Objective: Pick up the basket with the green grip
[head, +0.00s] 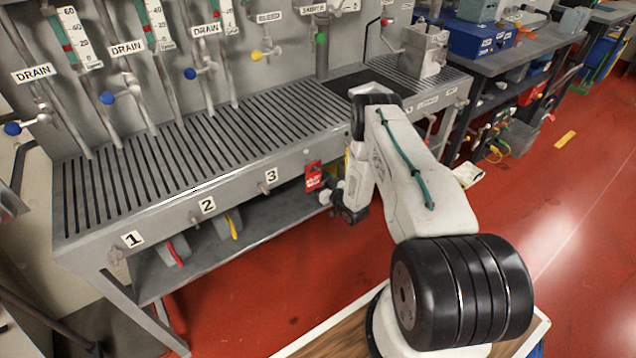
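No basket with a green grip can be made out in the head view. Under the bench's front edge, on the lower shelf, a grey container with a red grip (177,253) stands below label 1. A similar grey one with a yellow grip (231,226) stands below label 2. The space further right, past label 3, is partly hidden by my arm and a red tag. My gripper (328,196) is in front of the bench, right of label 3, mostly hidden by my wrist; its fingers are too small to read.
The slatted bench top (170,185) is mostly clear, with a dark mat (372,82) and a metal box (424,52) at its right end. A red tag (313,176) hangs at the front edge. Red floor (270,285) is free before the bench. A second bench stands at right.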

